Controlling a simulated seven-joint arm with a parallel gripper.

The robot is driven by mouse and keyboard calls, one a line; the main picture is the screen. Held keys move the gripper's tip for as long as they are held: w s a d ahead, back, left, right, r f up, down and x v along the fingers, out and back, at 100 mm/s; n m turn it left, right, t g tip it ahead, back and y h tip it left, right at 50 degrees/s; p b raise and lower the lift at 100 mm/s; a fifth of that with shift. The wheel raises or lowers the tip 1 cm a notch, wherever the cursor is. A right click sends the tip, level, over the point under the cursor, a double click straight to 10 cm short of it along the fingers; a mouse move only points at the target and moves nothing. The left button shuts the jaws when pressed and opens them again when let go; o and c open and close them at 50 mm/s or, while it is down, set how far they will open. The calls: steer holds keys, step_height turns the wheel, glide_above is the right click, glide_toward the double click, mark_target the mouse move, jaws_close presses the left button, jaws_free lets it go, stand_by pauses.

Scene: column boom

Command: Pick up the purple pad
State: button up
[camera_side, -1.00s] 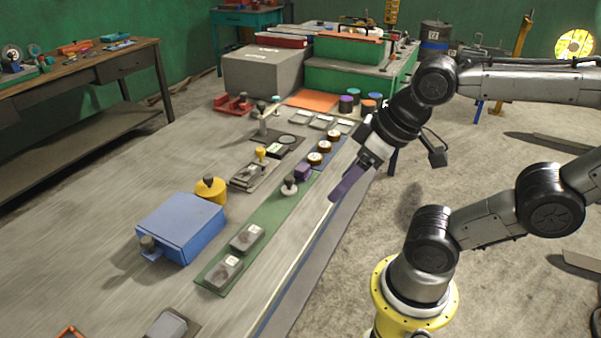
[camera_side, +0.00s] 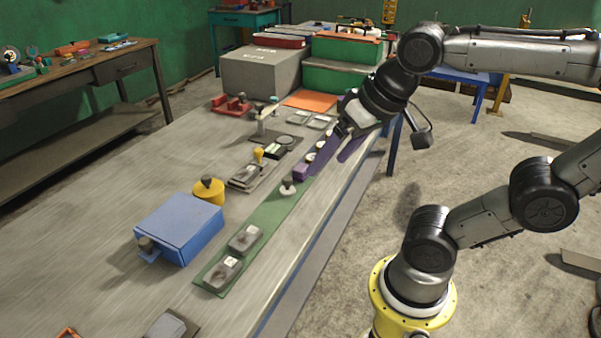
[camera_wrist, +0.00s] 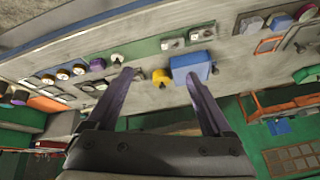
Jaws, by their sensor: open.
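The purple pad (camera_side: 301,172) is a small block on the table strip, between the round dark-topped buttons and a white-based knob. It also shows in the wrist view (camera_wrist: 97,65), left of my left-hand finger. My gripper (camera_side: 330,165) has long purple fingers, spread apart with nothing between them. In the side view the fingers reach down over the button row close to the pad, and one partly covers the buttons. I cannot tell the exact gap to the pad. In the wrist view my gripper (camera_wrist: 160,74) points towards the table.
The white-based knob (camera_side: 287,187) stands just in front of the pad. Grey and green crates (camera_side: 262,73) stand at the back.

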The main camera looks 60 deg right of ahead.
steer(key=w+d+r+m+g, duration=0.1)
steer(key=w+d+r+m, duration=0.3)
steer(key=w, duration=0.4)
steer(key=m+g, duration=0.5)
steer(key=m, duration=0.5)
glide_above(301, 167)
step_height(301, 167, down, 15)
step_height(301, 167, down, 13)
steer(key=shift+w+f, duration=0.1)
steer(key=shift+f, duration=0.05)
steer(key=shift+c, duration=0.3)
jaws_close()
